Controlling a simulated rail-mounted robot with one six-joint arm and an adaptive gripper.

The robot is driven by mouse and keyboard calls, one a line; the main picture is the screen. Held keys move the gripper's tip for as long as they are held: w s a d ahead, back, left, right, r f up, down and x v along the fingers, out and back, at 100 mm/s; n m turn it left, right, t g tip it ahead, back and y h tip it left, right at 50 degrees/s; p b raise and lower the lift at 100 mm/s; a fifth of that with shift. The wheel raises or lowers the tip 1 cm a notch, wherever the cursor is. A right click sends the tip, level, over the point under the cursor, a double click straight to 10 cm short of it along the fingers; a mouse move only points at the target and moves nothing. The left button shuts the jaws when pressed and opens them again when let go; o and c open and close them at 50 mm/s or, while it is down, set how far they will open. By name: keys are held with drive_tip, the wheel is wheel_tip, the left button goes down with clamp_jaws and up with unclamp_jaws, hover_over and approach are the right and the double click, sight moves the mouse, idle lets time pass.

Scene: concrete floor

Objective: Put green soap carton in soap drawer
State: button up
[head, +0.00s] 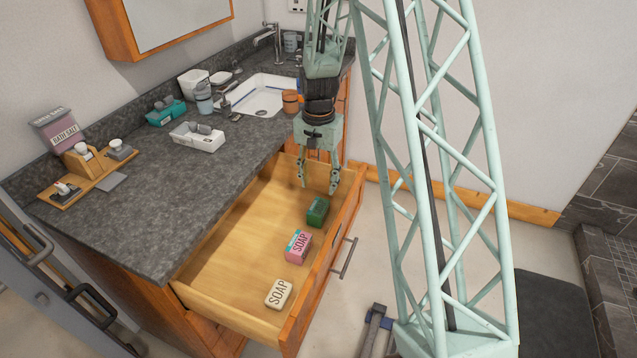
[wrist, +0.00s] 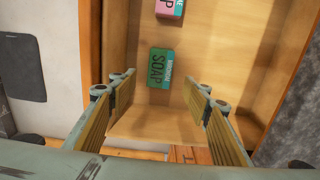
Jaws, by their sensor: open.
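The green soap carton (head: 317,211) lies in the open wooden drawer (head: 222,258), near its far right end. In the wrist view the green carton (wrist: 160,68) shows its SOAP label and lies flat on the drawer floor. My gripper (head: 318,186) is open and empty, pointing down above the far end of the drawer, just behind and above the green carton. In the wrist view the carton is ahead of the open fingers (wrist: 160,95), not between them. A pink soap carton (head: 298,246) and a cream soap carton (head: 278,293) lie in a row nearer the front.
The dark stone counter (head: 130,220) borders the drawer on the left. The drawer's left half is bare.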

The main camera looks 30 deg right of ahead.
idle(0.3)
drive_tip(key=s+a+r+n+t, duration=0.15)
drive_tip(key=s+a+r, duration=0.25)
drive_tip(key=r, duration=0.5)
drive_tip(key=s+a+r+n, duration=0.2)
drive_tip(key=s+a+r, duration=0.25)
drive_tip(key=r, duration=0.45)
drive_tip(key=s+a+r+n, duration=0.25)
drive_tip(key=s+r, duration=0.25)
drive_tip(key=r, duration=0.4)
drive_tip(key=s+a+r+n, duration=0.1)
drive_tip(key=s+a+r, duration=0.1)
drive_tip(key=s, duration=0.6)
drive_tip(key=s+a+r+n+t, duration=0.1)
drive_tip(key=s+a+r+n, duration=0.1)
drive_tip(key=s+r, duration=0.3)
drive_tip(key=s+a+r+n+t, duration=0.1)
drive_tip(key=s+a+r, duration=0.2)
drive_tip(key=s, duration=1)
drive_tip(key=shift+a+r+n, duration=0.25)
drive_tip(key=shift+a+n, duration=0.05)
drive_tip(key=shift+a, duration=0.45)
drive_tip(key=shift+t, duration=0.25)
drive_tip(key=shift+c, duration=0.5)
